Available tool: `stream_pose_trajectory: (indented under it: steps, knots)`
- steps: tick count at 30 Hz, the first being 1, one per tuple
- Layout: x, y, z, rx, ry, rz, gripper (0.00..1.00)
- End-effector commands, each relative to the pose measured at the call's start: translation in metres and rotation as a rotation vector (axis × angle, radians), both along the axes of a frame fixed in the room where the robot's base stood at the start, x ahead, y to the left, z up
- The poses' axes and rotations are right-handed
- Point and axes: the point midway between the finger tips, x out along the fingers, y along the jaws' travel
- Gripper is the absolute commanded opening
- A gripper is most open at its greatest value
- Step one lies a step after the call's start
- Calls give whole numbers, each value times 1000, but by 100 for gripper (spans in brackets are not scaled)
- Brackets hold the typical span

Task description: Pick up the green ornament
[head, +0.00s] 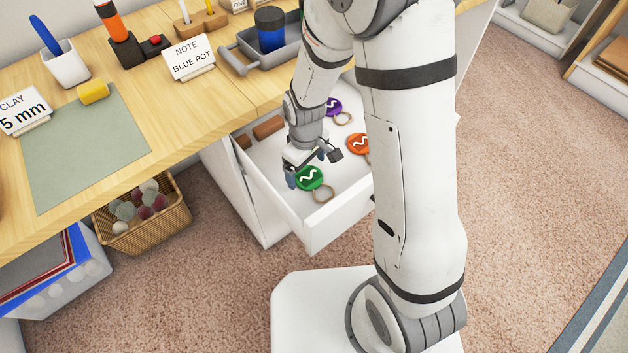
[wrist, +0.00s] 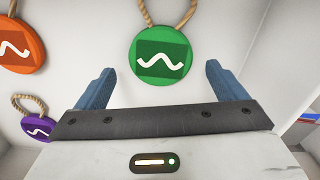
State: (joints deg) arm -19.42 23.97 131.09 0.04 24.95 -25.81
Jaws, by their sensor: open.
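The green ornament (head: 309,178) is a round disc with a white wavy line and a loop of cord. It lies in the open white drawer (head: 321,222), near the front corner. In the wrist view the green ornament (wrist: 160,55) lies just beyond and between my fingertips, with its cord running up to the top edge. My gripper (head: 308,172) is low over the drawer beside the ornament. Its two blue fingers are spread with nothing between them in the wrist view (wrist: 160,80). I cannot tell whether they touch the drawer floor.
An orange ornament (head: 358,144) and a purple ornament (head: 334,106) lie farther back in the drawer, with brown blocks (head: 268,127) by its left wall. The drawer walls surround my gripper. The wooden desk (head: 180,110) stands to the left. A wicker basket (head: 150,232) is below it.

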Motion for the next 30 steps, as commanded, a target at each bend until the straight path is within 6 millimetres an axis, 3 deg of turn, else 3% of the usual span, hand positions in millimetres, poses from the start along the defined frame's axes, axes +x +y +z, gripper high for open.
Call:
stream_pose_trajectory:
  steps: [3,12,30]
  knots:
    - [-1,0,-15,1,1,0,91]
    - [0,1,-17,3,-1,1,91]
    - [-1,1,-17,2,-1,2,43]
